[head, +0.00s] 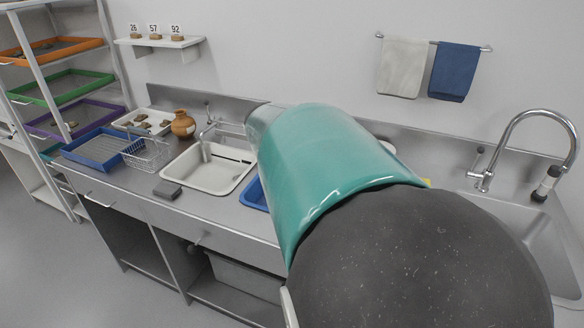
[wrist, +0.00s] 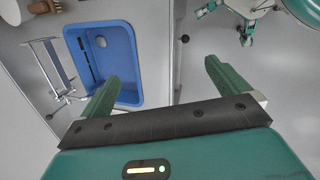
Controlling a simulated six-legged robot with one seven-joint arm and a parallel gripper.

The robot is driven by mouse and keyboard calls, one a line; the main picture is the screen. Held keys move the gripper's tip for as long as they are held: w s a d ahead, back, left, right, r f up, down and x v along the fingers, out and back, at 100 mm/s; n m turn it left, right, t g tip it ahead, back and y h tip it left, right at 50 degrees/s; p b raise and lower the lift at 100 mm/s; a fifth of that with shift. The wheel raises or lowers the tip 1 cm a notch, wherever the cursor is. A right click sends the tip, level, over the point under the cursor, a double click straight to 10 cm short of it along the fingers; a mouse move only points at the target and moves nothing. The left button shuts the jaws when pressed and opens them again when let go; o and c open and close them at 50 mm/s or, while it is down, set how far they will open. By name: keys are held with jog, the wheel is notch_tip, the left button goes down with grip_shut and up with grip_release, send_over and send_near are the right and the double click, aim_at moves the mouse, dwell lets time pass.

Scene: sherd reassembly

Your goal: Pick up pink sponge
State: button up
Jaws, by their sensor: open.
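No pink sponge shows in either view. My arm covers the middle and right of the counter in the head view and may hide it. My gripper (wrist: 160,76) shows in the wrist view, with its two green fingers wide apart and nothing between them. The left finger overlaps the edge of a blue basin (wrist: 133,70), which looks empty apart from a dark slot and a drain. My gripper's fingers cannot be seen in the head view.
On the counter stand a white basin (head: 212,172), a grey block (head: 168,190), a wire basket (head: 147,155), a blue tray (head: 96,150) and a brown jar (head: 183,125). The blue basin (head: 254,194) is partly hidden by my arm. A sink with a tall faucet (head: 545,115) is at right.

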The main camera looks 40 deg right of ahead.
jog(key=s+d+f+n+y, duration=0.15)
jog(key=s+d, duration=0.25)
jog(key=d, duration=0.6)
jog(key=s+d+f+n+y, duration=0.1)
jog(key=s+d+f+n, duration=0.25)
jog(key=d, duration=0.55)
jog(key=s+d+f+n+y, duration=0.15)
jog(key=s+d, duration=0.25)
jog(key=d, duration=0.6)
jog(key=shift+n+h, duration=0.25)
jog(key=shift+h, duration=0.15)
notch_tip(320, 180, down, 8)
jog(key=shift+w+a+f, duration=0.1)
jog(key=shift+a+f, duration=0.05)
jog(key=shift+f, duration=2.5)
jog(key=c, duration=1)
jog(key=shift+r, duration=0.1)
jog(key=shift+r, duration=0.6)
jog(key=s+a+r, duration=0.2)
jog(key=a+r, duration=0.2)
jog(key=s+a+r, duration=0.2)
jog(key=a+r, duration=0.1)
jog(key=a, duration=0.1)
jog(key=s+a+r, duration=0.2)
jog(key=a+r, duration=0.2)
jog(key=shift+s+a+r, duration=0.2)
jog(key=shift+s+r, duration=0.05)
jog(key=shift+r, duration=0.05)
